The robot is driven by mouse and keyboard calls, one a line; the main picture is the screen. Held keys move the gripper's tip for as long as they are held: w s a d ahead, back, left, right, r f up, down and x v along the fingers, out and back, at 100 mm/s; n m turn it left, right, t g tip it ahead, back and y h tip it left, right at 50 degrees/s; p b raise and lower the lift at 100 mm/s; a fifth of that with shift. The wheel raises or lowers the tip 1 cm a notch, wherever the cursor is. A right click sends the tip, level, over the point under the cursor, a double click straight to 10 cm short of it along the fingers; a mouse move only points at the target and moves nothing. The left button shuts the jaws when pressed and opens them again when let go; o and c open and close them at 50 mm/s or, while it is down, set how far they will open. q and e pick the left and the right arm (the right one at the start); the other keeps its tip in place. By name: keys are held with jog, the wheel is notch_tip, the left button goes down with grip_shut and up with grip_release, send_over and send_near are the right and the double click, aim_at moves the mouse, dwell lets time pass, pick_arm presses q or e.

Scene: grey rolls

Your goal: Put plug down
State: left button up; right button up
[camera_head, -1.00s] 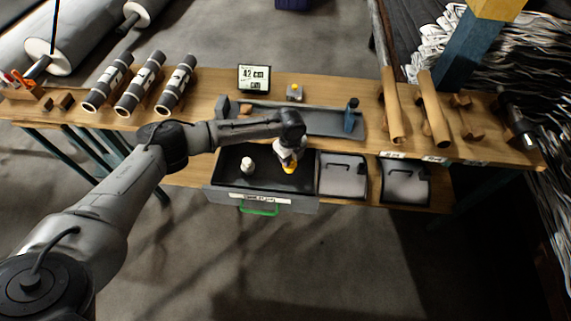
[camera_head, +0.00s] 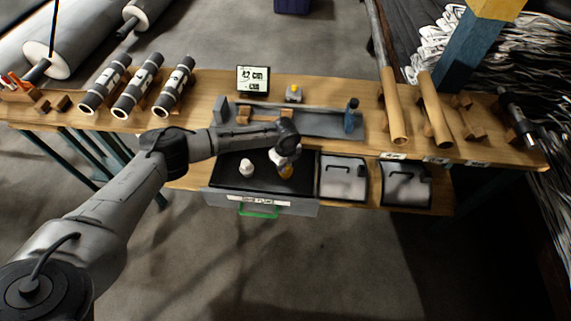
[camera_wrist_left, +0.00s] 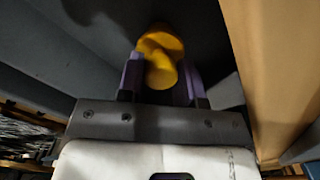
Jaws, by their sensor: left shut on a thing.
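My left gripper (camera_head: 286,166) is over the right part of an open dark-lined drawer (camera_head: 225,176) on the front of the bench. It is shut on a yellow plug (camera_head: 286,173). In the left wrist view the yellow plug (camera_wrist_left: 160,58) sits between the purple-grey fingers, above a dark surface. I cannot tell whether the plug touches the drawer floor. A white plug-like piece (camera_head: 246,167) stands in the drawer, to the left of my gripper. My right gripper is not in view.
The drawer has a green handle (camera_head: 259,210). Two lidded grey bins (camera_head: 343,178) are to its right. Behind it are a grey tray (camera_head: 325,122) with a blue tool (camera_head: 351,116) and a display (camera_head: 253,79). Dark-banded rolls (camera_head: 139,84) lie left, brown tubes (camera_head: 392,107) right.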

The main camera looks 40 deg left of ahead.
pick_arm(q)
jog(key=shift+f, duration=0.2)
jog(key=o, duration=0.8)
jog(key=shift+c, duration=0.2)
jog(key=shift+r, duration=0.1)
notch_tip(320, 180, up, 12)
jog(key=p, duration=0.3)
jog(key=shift+r, duration=0.1)
